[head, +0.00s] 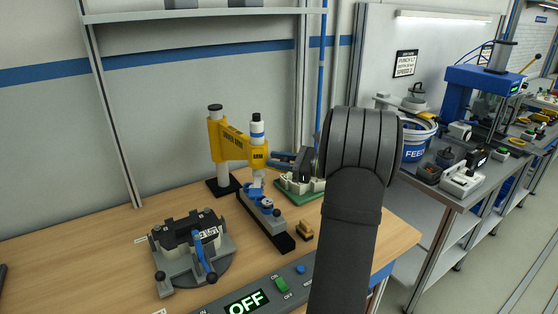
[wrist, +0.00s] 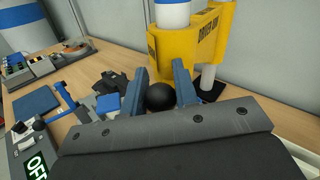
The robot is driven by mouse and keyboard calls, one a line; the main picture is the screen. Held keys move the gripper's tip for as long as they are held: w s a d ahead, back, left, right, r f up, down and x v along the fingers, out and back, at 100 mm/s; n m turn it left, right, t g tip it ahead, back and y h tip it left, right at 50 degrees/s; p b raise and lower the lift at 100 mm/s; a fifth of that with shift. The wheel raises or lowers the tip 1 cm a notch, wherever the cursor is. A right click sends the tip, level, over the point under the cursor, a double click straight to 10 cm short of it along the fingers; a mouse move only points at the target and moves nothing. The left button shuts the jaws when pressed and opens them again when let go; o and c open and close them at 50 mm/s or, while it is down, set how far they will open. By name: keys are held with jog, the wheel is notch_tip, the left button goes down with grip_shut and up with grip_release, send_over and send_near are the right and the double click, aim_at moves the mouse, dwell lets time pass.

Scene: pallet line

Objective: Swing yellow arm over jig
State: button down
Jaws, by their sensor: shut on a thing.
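The yellow arm (head: 234,142) reaches right from its dark-based post and carries an upright driver with a white-and-blue top at its free end. It also shows in the wrist view (wrist: 203,38). My gripper (head: 283,158) is beside that end, on its right. In the wrist view, its blue fingers (wrist: 161,80) are shut on a black ball knob (wrist: 160,98) close to the yellow arm. A grey jig (head: 222,262) with a black part (head: 188,229) and a blue lever (head: 204,258) sits on the bench at front left, away from the arm's free end.
A dark rail with a grey-and-blue clamp (head: 266,212) lies below the arm's end. A green-based fixture (head: 292,190) stands behind my gripper. A control panel (head: 262,292) reading OFF is at the front edge. Bare wood (head: 95,235) lies left of the jig.

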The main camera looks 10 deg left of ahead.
jog(key=s+a+m+t, duration=0.1)
jog(key=s+a+t, duration=0.1)
jog(key=s+a, duration=0.1)
jog(key=s+a+m+t+h, duration=0.1)
jog(key=s+a+m+t, duration=0.1)
jog(key=s+a+t, duration=0.1)
jog(key=shift+s+a, duration=0.25)
jog(key=shift+s, duration=0.45)
jog(key=s+a+m+t+h, duration=0.4)
jog(key=s+a+m+t, duration=0.1)
jog(key=a, duration=0.6)
jog(key=shift+s+a+t, duration=0.3)
jog(key=shift+s+t, duration=0.15)
jog(key=shift+t, duration=0.25)
jog(key=shift+a+r, duration=0.1)
jog(key=shift+a, duration=0.05)
jog(key=c, duration=1.5)
grip_release()
jog(key=o, duration=0.4)
jog(key=shift+a, duration=0.2)
jog(key=shift+c, duration=0.2)
jog(key=shift+d, duration=0.2)
